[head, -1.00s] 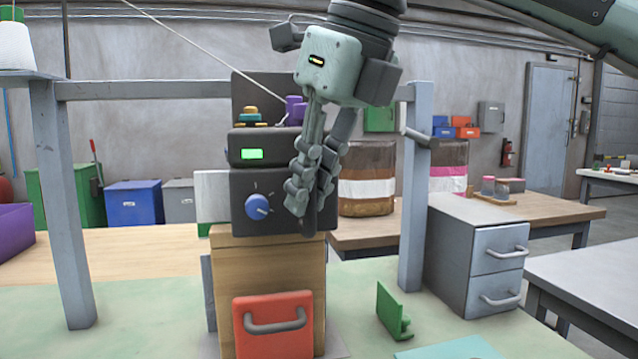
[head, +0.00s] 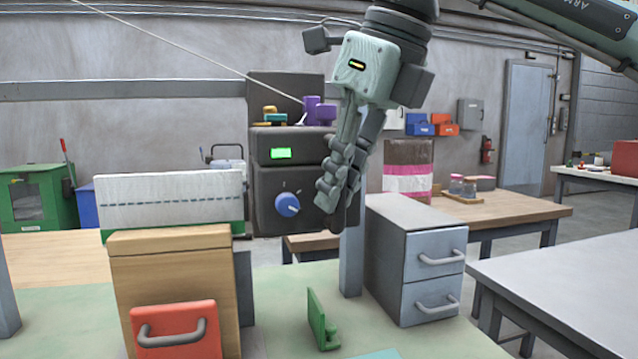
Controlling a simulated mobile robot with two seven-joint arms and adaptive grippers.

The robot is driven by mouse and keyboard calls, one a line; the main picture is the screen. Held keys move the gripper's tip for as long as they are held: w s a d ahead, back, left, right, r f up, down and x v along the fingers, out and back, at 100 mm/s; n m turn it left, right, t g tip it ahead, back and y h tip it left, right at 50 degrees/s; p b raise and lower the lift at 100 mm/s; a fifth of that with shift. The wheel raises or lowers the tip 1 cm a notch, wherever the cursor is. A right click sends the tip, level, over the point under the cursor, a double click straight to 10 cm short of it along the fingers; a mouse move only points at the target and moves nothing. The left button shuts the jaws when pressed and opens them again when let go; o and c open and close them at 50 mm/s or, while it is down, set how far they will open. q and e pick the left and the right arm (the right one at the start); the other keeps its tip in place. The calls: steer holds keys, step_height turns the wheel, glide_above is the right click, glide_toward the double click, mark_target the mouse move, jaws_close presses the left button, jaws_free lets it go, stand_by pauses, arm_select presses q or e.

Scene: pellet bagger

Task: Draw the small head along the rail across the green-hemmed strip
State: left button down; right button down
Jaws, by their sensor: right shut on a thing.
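The small head (head: 285,160) is a dark block with a green display and a blue dial (head: 287,204). It stands just right of the white green-hemmed strip (head: 170,187). A dashed dark line runs across the strip, and its green hem (head: 190,233) shows along the lower edge. The strip stands upright behind the wooden block (head: 175,265). My right gripper (head: 332,205) points down at the head's right side and is shut on a part of it that the fingers hide. The rail is not clearly visible. My left gripper is out of view.
A red panel with a grey handle (head: 175,330) fronts the wooden block. A small green bracket (head: 322,320) stands on the bench, with a grey drawer cabinet (head: 415,260) close behind to the right. A thread runs from the upper left to the head.

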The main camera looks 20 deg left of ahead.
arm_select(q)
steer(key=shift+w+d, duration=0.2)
arm_select(e)
steer(key=shift+w+d+r, duration=0.1)
steer(key=shift+w+d, duration=0.4)
steer(key=shift+d, duration=0.1)
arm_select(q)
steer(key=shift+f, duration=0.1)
arm_select(e)
steer(key=c, duration=1.9)
jaws_free()
steer(key=o, duration=0.4)
steer(key=shift+w+d, duration=0.1)
steer(key=shift+d, duration=0.2)
steer(key=shift+c, duration=0.2)
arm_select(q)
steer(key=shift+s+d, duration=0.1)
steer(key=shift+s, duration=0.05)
arm_select(e)
steer(key=shift+a, duration=0.1)
